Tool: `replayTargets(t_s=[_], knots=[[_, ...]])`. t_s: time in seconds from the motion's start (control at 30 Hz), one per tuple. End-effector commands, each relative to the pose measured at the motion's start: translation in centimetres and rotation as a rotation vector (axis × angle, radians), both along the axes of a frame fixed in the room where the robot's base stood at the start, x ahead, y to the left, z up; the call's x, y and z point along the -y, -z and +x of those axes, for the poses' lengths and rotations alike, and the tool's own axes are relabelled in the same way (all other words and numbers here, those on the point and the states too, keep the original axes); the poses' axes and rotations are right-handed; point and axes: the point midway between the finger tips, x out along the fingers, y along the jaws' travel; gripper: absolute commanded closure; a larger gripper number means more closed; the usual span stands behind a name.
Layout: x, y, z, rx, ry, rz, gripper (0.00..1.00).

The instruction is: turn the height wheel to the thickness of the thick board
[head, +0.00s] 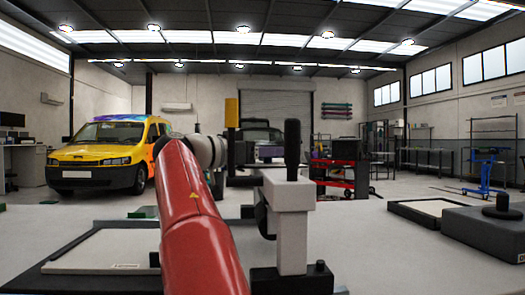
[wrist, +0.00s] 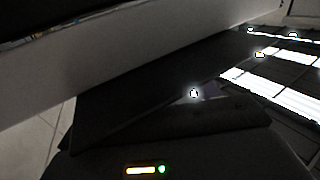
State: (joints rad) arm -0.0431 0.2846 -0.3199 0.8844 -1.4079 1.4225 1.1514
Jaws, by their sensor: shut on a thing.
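A light-grey post (head: 294,225) stands on a black base (head: 290,281) in the middle of the head view, with an upright black handle (head: 292,143) on top. A dark round part, seemingly the height wheel (head: 264,215), sits on the post's left side, partly hidden. My red arm reaches forward just left of it. My gripper (wrist: 190,98) is dark in the wrist view, close against a large pale surface. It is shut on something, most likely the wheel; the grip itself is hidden. A pale board (head: 105,252) lies at left; I cannot tell whether it is the thick one.
Another pale board (head: 432,207) lies in a dark frame at right. A dark grey block (head: 485,234) with a black knob stands at the right edge. The pale bench top (head: 365,245) is clear between the post and the block. A yellow van (head: 98,160) stands beyond.

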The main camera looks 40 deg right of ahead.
Motion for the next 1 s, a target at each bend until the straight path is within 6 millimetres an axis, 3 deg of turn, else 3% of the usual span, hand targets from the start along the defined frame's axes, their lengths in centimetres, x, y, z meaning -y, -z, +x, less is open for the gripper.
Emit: replayTargets(t_s=[0.4, 0.8, 0.83, 1.0], knots=[[0.14, -0.56, 0.62, -0.001, 0.346, -0.002, 0.62], [0.12, -0.12, 0.55, 0.001, 0.379, -0.003, 0.62], [0.12, -0.12, 0.55, 0.001, 0.379, -0.003, 0.38], [0.12, -0.10, 0.55, 0.001, 0.379, -0.002, 0.17]])
